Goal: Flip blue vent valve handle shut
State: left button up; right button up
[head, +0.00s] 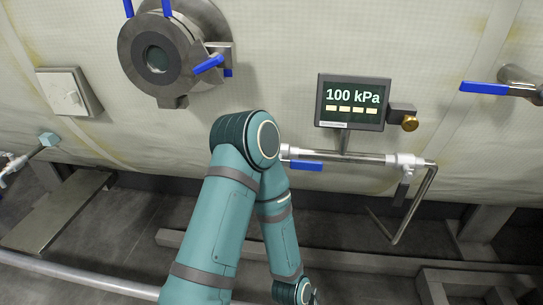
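Several blue handles are in the head view, and I cannot tell for certain which is the vent valve handle. One blue handle (306,166) lies along the horizontal pipe below the gauge display, just right of my teal arm's elbow. Another blue handle (484,88) sticks out to the left from a metal fitting at the far right. A third blue handle (209,65) is tilted at the right side of the round flange. One of my arms rises from the bottom centre and bends down again.
A display (352,103) reads 100 kPa, with a brass knob (410,123) to its right. The pipe (350,157) ends in a downward bend at right. A round flanged port (157,57) and a square plate (68,92) sit on the pale chamber wall. Metal frame beams cross the floor.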

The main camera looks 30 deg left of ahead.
aim_at(293, 164)
jog(key=j+u, duration=0.1)
jog(key=u, duration=0.75)
